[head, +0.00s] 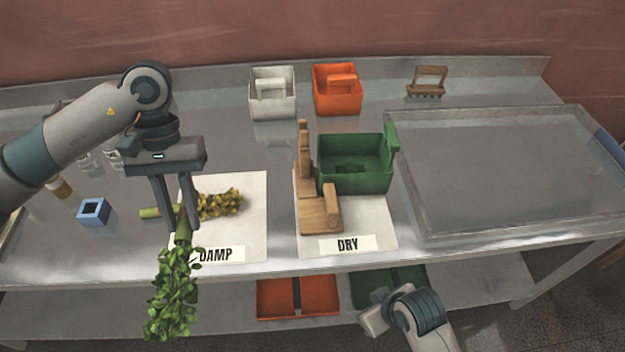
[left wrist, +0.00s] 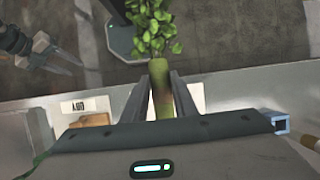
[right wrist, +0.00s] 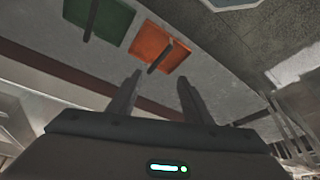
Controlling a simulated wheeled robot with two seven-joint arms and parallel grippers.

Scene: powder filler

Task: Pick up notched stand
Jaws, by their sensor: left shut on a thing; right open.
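A light-brown wooden stand (head: 320,215), apparently the notched stand, rests on the DRY mat (head: 375,238), with a tall upright at the back and a block at its front right. Its notch is not clearly visible. My left gripper (head: 181,222) is shut on the stem of a green leafy bunch (head: 172,295), which hangs over the table's front edge; the bunch also shows in the left wrist view (left wrist: 160,72). My right gripper (right wrist: 159,85) is open and empty, low in front of the table, well apart from the stand.
A green crate (head: 352,180) stands right beside the wooden stand. A yellow-flowered bunch (head: 218,203) lies on the DAMP mat (head: 250,225). A blue square holder (head: 94,212) is at left. White (head: 272,103) and orange (head: 337,102) caddies and a brown handled rack (head: 427,90) stand behind. A large tray (head: 510,220) fills the right.

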